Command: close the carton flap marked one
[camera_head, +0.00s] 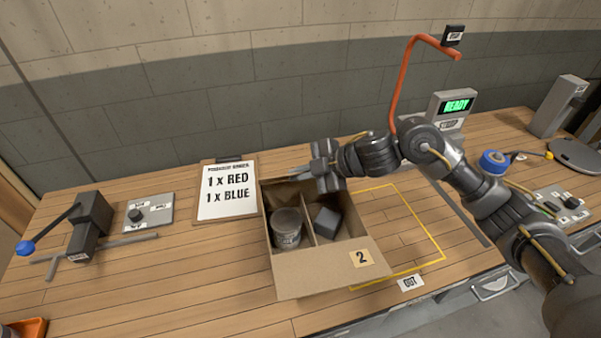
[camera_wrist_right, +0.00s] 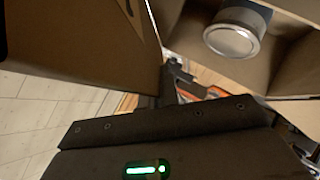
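The open carton (camera_head: 325,285) stands on the table, its near flap marked 2 (camera_head: 361,257) hanging outward. No flap marked one can be read in the head view. My right gripper (camera_head: 303,172) is at the carton's far edge, its fingers seemingly together and pointing left. In the right wrist view the fingers (camera_wrist_right: 174,82) sit close together between a large brown cardboard panel (camera_wrist_right: 75,40) and the carton's inside. A dark mark shows on that panel's edge, too cut off to read. My left gripper is not in view.
A lidded can (camera_head: 287,228) stands in the carton's left compartment and a dark block (camera_head: 327,222) in the right one. An order board (camera_head: 227,190) is behind left. A ready display (camera_head: 457,106) stands behind.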

